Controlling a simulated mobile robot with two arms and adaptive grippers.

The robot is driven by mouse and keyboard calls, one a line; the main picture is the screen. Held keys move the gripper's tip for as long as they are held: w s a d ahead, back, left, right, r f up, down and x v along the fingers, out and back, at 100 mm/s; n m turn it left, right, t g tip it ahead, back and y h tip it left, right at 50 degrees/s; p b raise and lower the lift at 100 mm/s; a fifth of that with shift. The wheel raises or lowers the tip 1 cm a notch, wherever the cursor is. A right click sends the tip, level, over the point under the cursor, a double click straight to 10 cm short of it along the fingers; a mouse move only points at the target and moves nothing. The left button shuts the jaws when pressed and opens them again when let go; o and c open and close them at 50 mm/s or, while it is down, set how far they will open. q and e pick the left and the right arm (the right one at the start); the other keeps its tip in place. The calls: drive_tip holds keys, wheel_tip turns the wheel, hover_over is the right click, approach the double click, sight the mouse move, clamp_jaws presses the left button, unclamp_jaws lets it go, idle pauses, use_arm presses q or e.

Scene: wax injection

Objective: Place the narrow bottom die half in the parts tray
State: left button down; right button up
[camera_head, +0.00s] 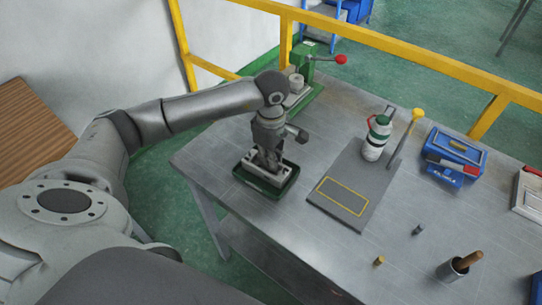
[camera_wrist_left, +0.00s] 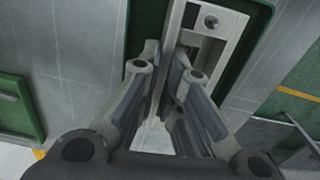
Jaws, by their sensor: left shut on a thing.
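The narrow bottom die half (camera_head: 250,167) is a light grey metal block, partly hidden under my left gripper. My left gripper (camera_head: 267,168) points down over the dark green parts tray (camera_head: 271,194) at the near left of the table and is shut on the die half. The die half lies inside the tray's rim; I cannot tell whether it touches the tray floor. In the left wrist view the die half (camera_wrist_left: 213,22) runs between my left fingers (camera_wrist_left: 172,95), with the tray's green rim (camera_wrist_left: 258,30) beside it. My right gripper is not in view.
A green press (camera_head: 303,75) with a red-knobbed lever stands at the back left. A grey mat (camera_head: 340,215) with a yellow outline lies right of the tray. A white-and-green bottle (camera_head: 376,138), a blue box (camera_head: 455,150) and a cup (camera_head: 453,270) stand further right.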

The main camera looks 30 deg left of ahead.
use_arm(q)
drive_tip(key=shift+f, duration=0.15)
drive_tip(key=c, duration=1.6)
unclamp_jaws()
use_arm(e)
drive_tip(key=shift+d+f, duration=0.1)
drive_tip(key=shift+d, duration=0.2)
use_arm(q)
drive_tip(key=shift+r, duration=0.3)
drive_tip(key=shift+r+b, duration=1.1)
drive_tip(key=shift+r, duration=4.8)
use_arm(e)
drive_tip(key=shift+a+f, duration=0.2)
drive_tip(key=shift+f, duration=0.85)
